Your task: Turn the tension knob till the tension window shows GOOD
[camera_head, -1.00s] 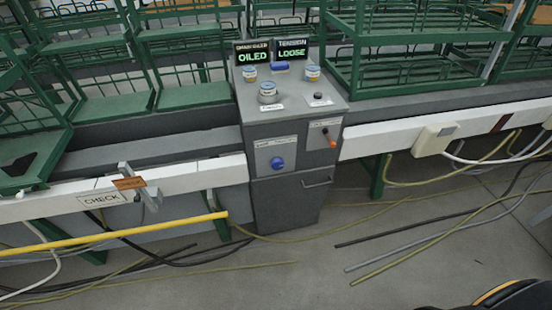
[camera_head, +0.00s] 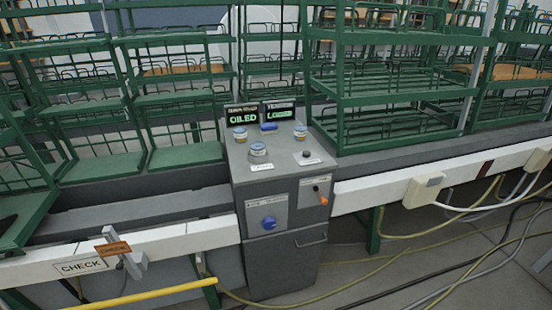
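A grey control cabinet (camera_head: 282,268) stands in the middle of the view. A round blue knob (camera_head: 268,223) sits on a light plate on its front, below a small label too blurred to read surely. At the cabinet's top back are two dark windows with green letters. The left window (camera_head: 243,115) reads OILED. The right window, the tension window (camera_head: 280,111), is blurred now but seems to read LOOSE. Neither of my grippers is in view, and nothing touches the knob.
An orange-tipped lever (camera_head: 320,195) sits right of the knob. Several blue-topped jars and a dark button (camera_head: 306,153) are on the cabinet top. Cables lie on the floor at right.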

